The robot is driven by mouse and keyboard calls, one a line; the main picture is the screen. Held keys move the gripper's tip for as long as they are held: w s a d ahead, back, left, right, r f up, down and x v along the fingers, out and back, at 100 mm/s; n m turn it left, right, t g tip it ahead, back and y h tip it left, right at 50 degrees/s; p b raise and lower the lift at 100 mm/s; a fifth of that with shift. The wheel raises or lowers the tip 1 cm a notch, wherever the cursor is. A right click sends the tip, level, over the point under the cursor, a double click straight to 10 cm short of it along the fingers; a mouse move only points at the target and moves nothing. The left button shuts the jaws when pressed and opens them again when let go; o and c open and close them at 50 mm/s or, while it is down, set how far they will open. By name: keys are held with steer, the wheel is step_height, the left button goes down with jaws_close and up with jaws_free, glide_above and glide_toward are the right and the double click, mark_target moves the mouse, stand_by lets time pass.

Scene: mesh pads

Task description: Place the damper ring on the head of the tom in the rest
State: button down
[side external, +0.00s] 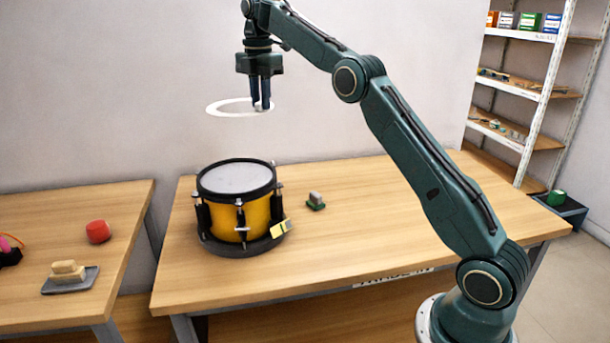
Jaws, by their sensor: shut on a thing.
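The damper ring (222,113) is a thin white flat ring, held roughly level in the air above the drum. My gripper (261,106) points down and is shut on the right side of the ring's band. The tom (242,218) is a yellow drum with a black rim and a pale grey head (236,178). It stands upright in a dark round rest (212,246) on the table. The ring is well above the head, with a clear gap between, and appears roughly over it. The fingertips partly hide the ring's right edge.
A yellow tag (281,228) sits at the rest's right side. A side table at left holds a red object (98,231) and a sponge-like block on a tray (70,284). Shelves stand back right.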

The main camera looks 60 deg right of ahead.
mark_target(258, 185)
steer(key=shift+w+a+r+n, duration=0.15)
steer(key=shift+w+a+r, duration=0.1)
steer(key=shift+a, duration=0.4)
steer(key=shift+w+a+r+n, duration=0.15)
steer(key=shift+w+a, duration=0.05)
steer(key=shift+a, duration=0.45)
steer(key=shift+f, duration=0.15)
steer(key=shift+f, duration=9.85)
steer(key=shift+f, duration=0.1)
steer(key=c, duration=1.6)
jaws_free()
